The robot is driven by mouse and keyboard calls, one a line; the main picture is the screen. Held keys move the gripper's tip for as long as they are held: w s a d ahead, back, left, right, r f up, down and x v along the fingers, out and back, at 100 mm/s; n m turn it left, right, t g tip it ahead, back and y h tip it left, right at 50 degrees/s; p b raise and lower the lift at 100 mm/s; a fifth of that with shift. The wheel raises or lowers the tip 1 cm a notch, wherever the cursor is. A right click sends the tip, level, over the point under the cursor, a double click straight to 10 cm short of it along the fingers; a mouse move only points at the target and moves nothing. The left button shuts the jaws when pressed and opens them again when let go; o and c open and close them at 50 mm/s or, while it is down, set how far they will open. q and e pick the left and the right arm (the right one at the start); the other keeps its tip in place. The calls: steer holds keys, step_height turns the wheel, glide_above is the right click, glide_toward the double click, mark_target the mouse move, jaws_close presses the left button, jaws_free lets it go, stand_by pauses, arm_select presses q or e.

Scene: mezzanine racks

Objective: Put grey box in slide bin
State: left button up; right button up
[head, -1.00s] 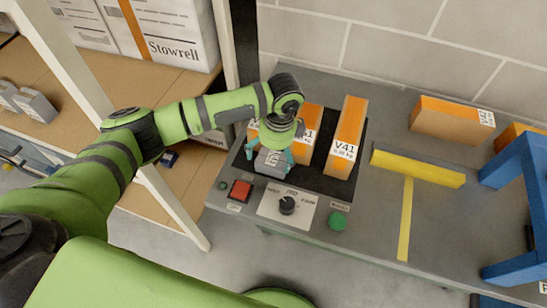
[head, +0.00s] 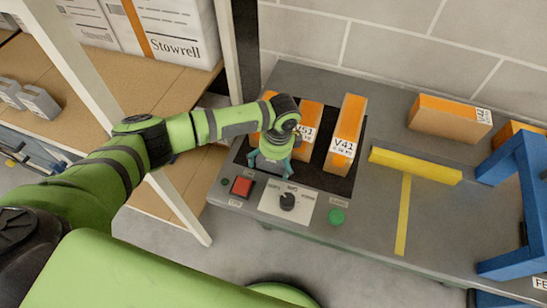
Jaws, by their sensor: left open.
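My left gripper (head: 271,172) points down over the near left part of the black mat (head: 325,183) on the grey bench. Its teal fingers are apart. Something grey shows between them, but the gripper covers most of it, so I cannot tell how the grey box sits there. Two more grey boxes stand on the wooden rack shelf at far left, one nearer (head: 40,103) and one at the picture's edge (head: 9,91). No slide bin can be clearly made out. My right gripper is not in view.
Orange-topped cartons, one marked V41 (head: 345,137), stand close beside the gripper on the mat. A yellow bar (head: 415,165) and blue frame (head: 517,185) are to the right.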

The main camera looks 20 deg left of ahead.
arm_select(q)
steer(key=shift+f, duration=0.1)
stand_by(0.3)
steer(key=c, duration=1.2)
